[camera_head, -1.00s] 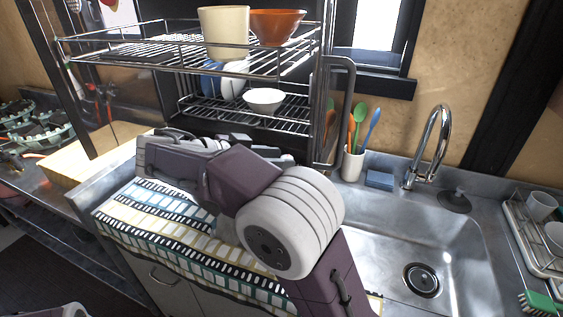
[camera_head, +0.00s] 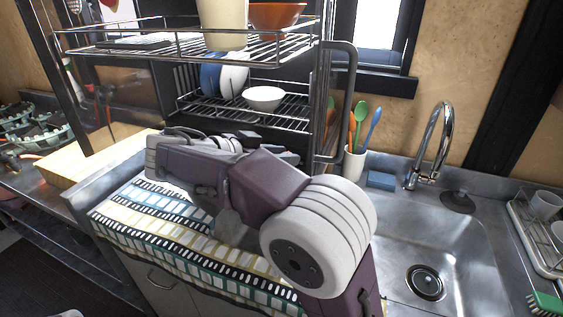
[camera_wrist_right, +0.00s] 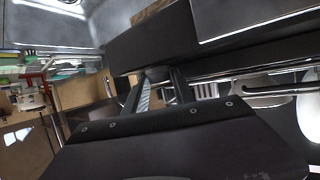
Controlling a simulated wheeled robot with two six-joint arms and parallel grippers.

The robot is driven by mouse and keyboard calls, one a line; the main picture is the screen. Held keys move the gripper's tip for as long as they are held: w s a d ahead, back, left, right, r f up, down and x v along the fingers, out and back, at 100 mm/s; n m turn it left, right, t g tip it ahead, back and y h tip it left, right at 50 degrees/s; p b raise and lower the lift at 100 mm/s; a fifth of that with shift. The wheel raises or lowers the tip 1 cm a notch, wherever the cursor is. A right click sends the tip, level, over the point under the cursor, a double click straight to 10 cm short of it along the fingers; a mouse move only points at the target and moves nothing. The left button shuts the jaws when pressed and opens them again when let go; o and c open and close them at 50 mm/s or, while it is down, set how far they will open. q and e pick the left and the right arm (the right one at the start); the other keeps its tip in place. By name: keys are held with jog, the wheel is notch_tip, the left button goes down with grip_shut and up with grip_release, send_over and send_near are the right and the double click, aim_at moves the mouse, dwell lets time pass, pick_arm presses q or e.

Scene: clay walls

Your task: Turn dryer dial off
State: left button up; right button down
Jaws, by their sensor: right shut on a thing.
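The dish dryer is a dark metal cabinet with two wire shelves (camera_head: 150,52) in the head view. My right gripper (camera_head: 268,148) is at the dryer's lower front, where my own arm hides much of the base. In the right wrist view, my right gripper (camera_wrist_right: 158,88) has its two dark fingers close around a small dark round knob (camera_wrist_right: 158,72), which appears to be the dryer dial. The knob sticks out from a dark panel (camera_wrist_right: 165,40). Its marking and setting cannot be read. My left gripper is not in view.
A beige pot (camera_head: 222,22), an orange bowl (camera_head: 277,15) and a white bowl (camera_head: 264,98) stand on the shelves. A patterned cloth (camera_head: 150,215) covers the counter below. A utensil cup (camera_head: 353,163), blue sponge (camera_head: 381,180), faucet (camera_head: 437,140) and sink (camera_head: 455,245) are at right.

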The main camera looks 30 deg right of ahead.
jog(key=n+t+b, duration=0.1)
jog(key=b, duration=0.1)
jog(key=n+t+y+b, duration=0.1)
jog(key=n+t+b, duration=0.1)
jog(key=n+t+y+b, duration=0.1)
jog(key=b, duration=0.2)
jog(key=shift+s+d+f+t, duration=0.15)
jog(key=shift+s+f+t, duration=0.15)
jog(key=shift+f+t, duration=0.1)
jog(key=shift+r+n+t+y+b, duration=0.25)
jog(key=shift+n+t+y+b, duration=0.6)
jog(key=shift+n+b, duration=0.35)
jog(key=c, duration=1.3)
grip_release()
jog(key=shift+c, duration=0.2)
jog(key=shift+r, duration=0.1)
jog(key=p+v, duration=0.2)
jog(key=v, duration=0.7)
